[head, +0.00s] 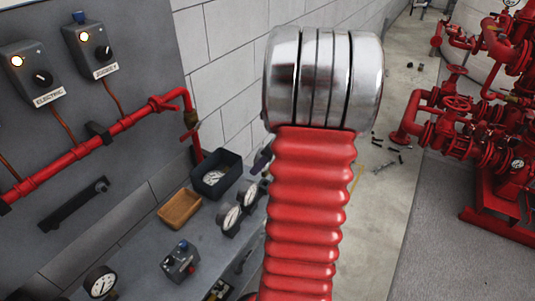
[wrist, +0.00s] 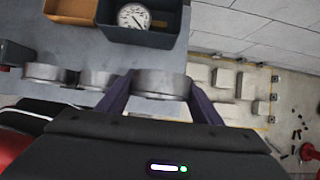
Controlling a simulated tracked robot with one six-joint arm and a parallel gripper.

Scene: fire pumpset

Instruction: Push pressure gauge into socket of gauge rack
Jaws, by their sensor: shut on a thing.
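My gripper (wrist: 160,88) is shut on a round pressure gauge (wrist: 161,84) with a grey metal rim, seen edge-on between the two dark purple fingers. Two similar gauges, one at the far left (wrist: 45,72) and one nearer (wrist: 95,79), stand in a row to its left in the wrist view. In the head view two white-faced gauges, one in front (head: 230,220) and one behind (head: 250,196), stand at the bench's edge beside my arm. My red arm hides most of the gripper there. The socket under the held gauge is hidden, so I cannot tell how deep it sits.
A dark bin (head: 207,188) holding a loose gauge (wrist: 134,16) and a brown tray (head: 180,209) sit behind the row on the grey bench. A small control box (head: 180,263) and another gauge (head: 101,281) are nearer. Red pump pipework (head: 460,120) stands far right.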

